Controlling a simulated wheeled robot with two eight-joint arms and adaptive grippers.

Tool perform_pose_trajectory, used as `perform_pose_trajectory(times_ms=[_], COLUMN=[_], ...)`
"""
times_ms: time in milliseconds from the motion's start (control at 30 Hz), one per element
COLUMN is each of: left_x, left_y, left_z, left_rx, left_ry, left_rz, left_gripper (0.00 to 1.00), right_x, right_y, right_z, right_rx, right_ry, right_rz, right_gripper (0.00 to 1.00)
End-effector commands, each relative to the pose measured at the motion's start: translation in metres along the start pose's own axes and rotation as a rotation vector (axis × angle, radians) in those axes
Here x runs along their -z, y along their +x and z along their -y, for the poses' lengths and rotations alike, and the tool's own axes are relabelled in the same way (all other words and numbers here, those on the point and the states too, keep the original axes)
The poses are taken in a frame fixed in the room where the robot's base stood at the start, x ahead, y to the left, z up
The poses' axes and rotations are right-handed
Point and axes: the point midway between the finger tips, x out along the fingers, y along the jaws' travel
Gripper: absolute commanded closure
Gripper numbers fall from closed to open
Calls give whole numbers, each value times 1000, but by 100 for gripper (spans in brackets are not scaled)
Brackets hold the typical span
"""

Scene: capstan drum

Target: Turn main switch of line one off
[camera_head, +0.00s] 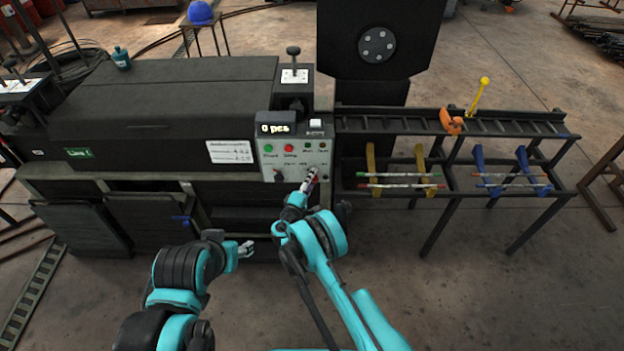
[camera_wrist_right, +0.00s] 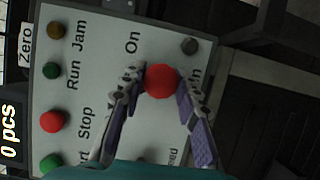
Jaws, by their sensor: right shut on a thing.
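The control panel (camera_head: 296,160) is on the front of the machine with the green "Line 1" label (camera_head: 78,153). The main switch is a red knob (camera_wrist_right: 162,82) on this panel, with "On" printed beside it and another label partly hidden. My right gripper (camera_head: 311,178) is at the panel's lower right. In the right wrist view its two fingers (camera_wrist_right: 160,92) are shut on the red knob, one on each side. My left gripper (camera_head: 246,249) is low in front of the machine, away from the panel; its finger gap is too small to judge.
A green start button (camera_head: 268,148) and a red stop button (camera_head: 289,148) sit on the panel above the switch. A display (camera_head: 276,129) reads "0 pcs". A rack (camera_head: 455,125) with coloured holders stands to the right.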

Motion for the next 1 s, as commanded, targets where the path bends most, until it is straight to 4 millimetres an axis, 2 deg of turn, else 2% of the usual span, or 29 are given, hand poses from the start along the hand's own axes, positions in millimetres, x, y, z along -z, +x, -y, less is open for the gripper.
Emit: perform_pose_trajectory(times_ms=[33,67,100,467,800,1000], left_x=[0,0,0,0,0,0], left_y=[0,0,0,0,0,0], left_z=[0,0,0,0,0,0], left_rx=[0,0,0,0,0,0], left_ry=[0,0,0,0,0,0], left_rz=[0,0,0,0,0,0], left_gripper=[49,49,49,49,49,49], right_x=[0,0,0,1,1,1], right_y=[1,1,0,-4,-57,-74], right_z=[-1,-1,0,0,0,0], right_rx=[-1,-1,-1,0,0,0], right_ry=[-1,-1,0,1,0,0], right_rz=[-1,-1,-1,-1,-3,-1], right_gripper=[98,61,50,49,49,49])
